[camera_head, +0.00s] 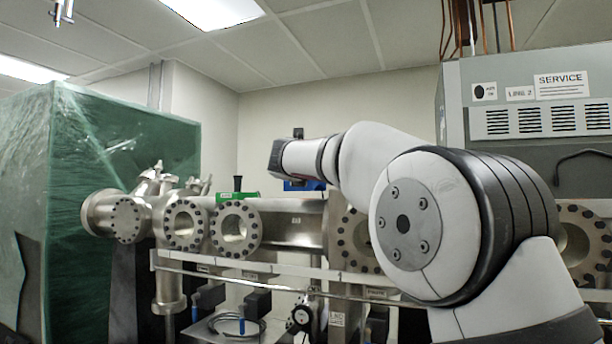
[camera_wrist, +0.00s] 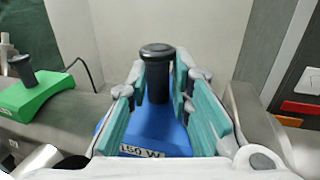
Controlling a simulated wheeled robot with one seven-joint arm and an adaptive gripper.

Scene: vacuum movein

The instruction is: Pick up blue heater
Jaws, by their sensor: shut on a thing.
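The blue heater (camera_wrist: 168,135) has a blue body with a "150 W" label and a black knobbed post (camera_wrist: 156,75). It rests on or just above the metal vacuum pipe; the contact is hidden. My gripper (camera_wrist: 163,85) has teal-padded fingers on both sides of the post and is shut on the heater. In the head view a small blue part of the heater (camera_head: 304,185) shows below my wrist, and my arm hides the gripper fingers.
A green heater (camera_head: 237,193) with a black post sits on the pipe to the left; it also shows in the wrist view (camera_wrist: 40,95). Flanged steel pipes (camera_head: 295,222) run across. A grey service cabinet (camera_head: 530,110) stands right, and a green wrapped block (camera_head: 110,150) left.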

